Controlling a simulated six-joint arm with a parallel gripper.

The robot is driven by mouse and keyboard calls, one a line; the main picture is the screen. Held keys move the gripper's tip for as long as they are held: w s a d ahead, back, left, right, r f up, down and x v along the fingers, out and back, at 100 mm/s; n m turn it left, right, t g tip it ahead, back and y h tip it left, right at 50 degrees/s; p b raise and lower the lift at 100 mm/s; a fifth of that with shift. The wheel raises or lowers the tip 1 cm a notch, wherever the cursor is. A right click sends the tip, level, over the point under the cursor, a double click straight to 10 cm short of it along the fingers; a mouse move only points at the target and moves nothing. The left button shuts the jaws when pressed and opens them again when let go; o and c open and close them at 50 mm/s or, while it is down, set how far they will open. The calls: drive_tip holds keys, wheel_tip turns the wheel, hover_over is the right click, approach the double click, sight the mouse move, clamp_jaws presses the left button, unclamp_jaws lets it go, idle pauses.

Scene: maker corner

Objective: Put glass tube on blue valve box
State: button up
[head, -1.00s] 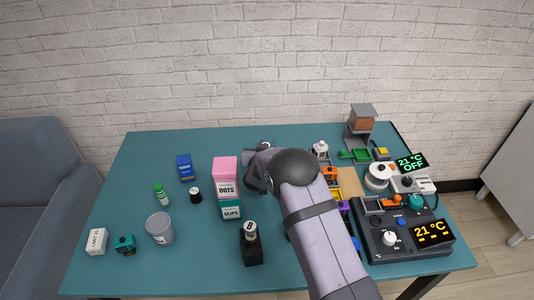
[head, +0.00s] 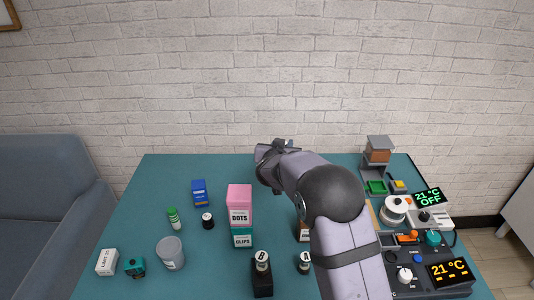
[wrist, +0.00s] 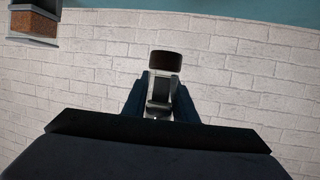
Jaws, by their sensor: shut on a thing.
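My gripper (wrist: 158,104) is shut on a small clear and pale thing with a dark brown end (wrist: 165,61), which looks like the glass tube; it shows between the jaws in the wrist view. In the head view my gripper (head: 283,147) is raised near the table's back edge, and the held thing is mostly hidden there. A small blue box (head: 199,192), which looks like the blue valve box, stands upright on the left half of the table, to the left of my gripper. Its lettering is too small to read. The gripper is well apart from it.
A pink box (head: 239,198) above a teal one stands between the blue box and my arm. A green-capped bottle (head: 173,218), black can (head: 207,220) and grey cup (head: 170,253) stand nearby. Electronics crowd the right. The table's back left is clear.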

drive_tip(key=shift+r, duration=0.1)
wheel_tip(320, 180, up, 7)
drive_tip(key=a, duration=0.1)
drive_tip(key=s+a+n+y, duration=0.2)
drive_tip(key=a+n+y, duration=0.2)
drive_tip(key=a, duration=2.4)
wheel_tip(320, 180, down, 15)
drive_tip(key=b, duration=0.1)
drive_tip(key=shift+f, duration=0.2)
drive_tip(key=shift+f, duration=0.2)
drive_tip(key=o, duration=1)
drive_tip(key=shift+o, duration=0.2)
